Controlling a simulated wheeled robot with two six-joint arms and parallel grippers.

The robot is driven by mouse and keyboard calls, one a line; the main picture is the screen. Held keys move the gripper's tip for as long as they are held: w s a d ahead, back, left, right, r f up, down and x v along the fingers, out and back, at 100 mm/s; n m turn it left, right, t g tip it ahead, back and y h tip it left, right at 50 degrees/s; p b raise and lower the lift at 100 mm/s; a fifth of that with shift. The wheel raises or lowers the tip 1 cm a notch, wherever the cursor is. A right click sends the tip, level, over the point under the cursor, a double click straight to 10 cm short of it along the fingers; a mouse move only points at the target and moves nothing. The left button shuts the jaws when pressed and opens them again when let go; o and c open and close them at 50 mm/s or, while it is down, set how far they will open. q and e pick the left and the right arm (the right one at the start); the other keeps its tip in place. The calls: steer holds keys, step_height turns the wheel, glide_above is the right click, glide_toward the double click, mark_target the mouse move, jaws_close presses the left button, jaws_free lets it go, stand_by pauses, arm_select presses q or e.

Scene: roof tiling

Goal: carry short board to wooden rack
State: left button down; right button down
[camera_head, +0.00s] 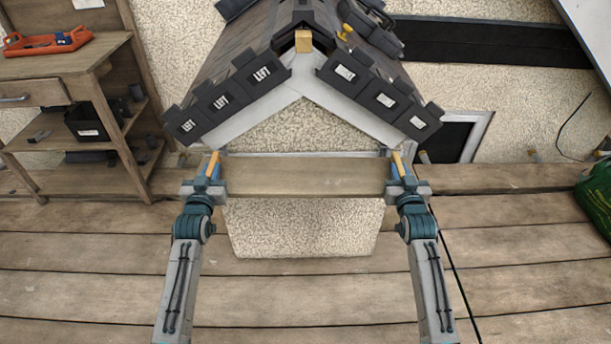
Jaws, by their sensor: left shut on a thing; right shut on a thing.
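The short board (305,176) is a flat, light brown plank held level across the middle of the head view, in front of the small roof model. My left gripper (212,168) is shut on its left end. My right gripper (399,166) is shut on its right end. Both grippers have blue and orange fingers. The wooden rack (80,60) stands at the left, with a top surface, a drawer and lower shelves. The board is apart from the rack, to its right.
The roof model (305,125) with dark tiles stands behind the board. An orange tray (47,42) lies on the rack's top, and a black bin (88,122) sits on a shelf. A green item (596,195) is at the right edge. The plank floor (305,295) in front is clear.

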arm_select(q)
steer(key=shift+r, duration=0.25)
arm_select(e)
steer(key=shift+r, duration=0.2)
